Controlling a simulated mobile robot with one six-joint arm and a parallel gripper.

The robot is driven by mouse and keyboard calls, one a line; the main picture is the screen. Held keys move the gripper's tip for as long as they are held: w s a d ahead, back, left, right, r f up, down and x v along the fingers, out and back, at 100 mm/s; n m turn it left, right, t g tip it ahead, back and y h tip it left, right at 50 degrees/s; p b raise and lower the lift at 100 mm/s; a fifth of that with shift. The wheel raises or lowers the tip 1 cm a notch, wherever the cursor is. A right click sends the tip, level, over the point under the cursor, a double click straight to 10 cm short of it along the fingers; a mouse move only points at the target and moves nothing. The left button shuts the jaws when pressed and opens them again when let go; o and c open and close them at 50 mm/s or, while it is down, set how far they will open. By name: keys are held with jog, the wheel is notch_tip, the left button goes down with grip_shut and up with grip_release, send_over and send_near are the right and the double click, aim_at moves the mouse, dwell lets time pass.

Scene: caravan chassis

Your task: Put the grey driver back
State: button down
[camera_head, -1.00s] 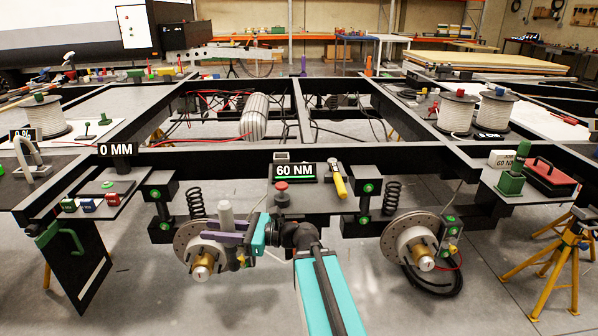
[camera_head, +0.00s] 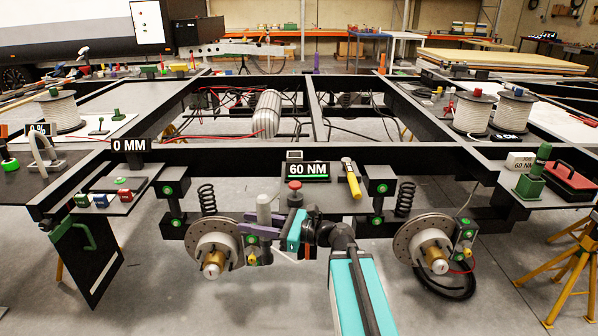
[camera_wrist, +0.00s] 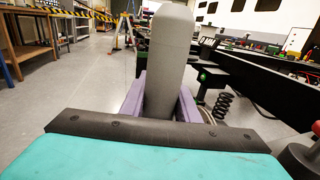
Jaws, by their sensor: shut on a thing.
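The grey driver (camera_head: 264,208) is a thick, light grey rounded cylinder, held roughly upright. My gripper (camera_head: 262,228) has purple fingers and is shut on it; the fingers also show either side of the driver in the wrist view (camera_wrist: 163,103). In the wrist view the driver (camera_wrist: 169,60) rises tall between the fingers, and its lower end is hidden behind my gripper's body. In the head view it appears in front of the chassis, between the left brake disc (camera_head: 213,245) and the small shelf. I see no empty holder that is clearly its own.
The small shelf carries a "60 NM" display (camera_head: 308,170), a red button (camera_head: 295,194) and a yellow-handled tool (camera_head: 351,178). Coil springs and a right brake disc (camera_head: 424,245) hang below the black frame. Yellow stands (camera_head: 560,270) are at the right. The floor in front is open.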

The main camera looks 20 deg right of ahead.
jog(key=shift+r, duration=0.1)
jog(key=shift+d, duration=0.7)
jog(key=shift+s, duration=0.1)
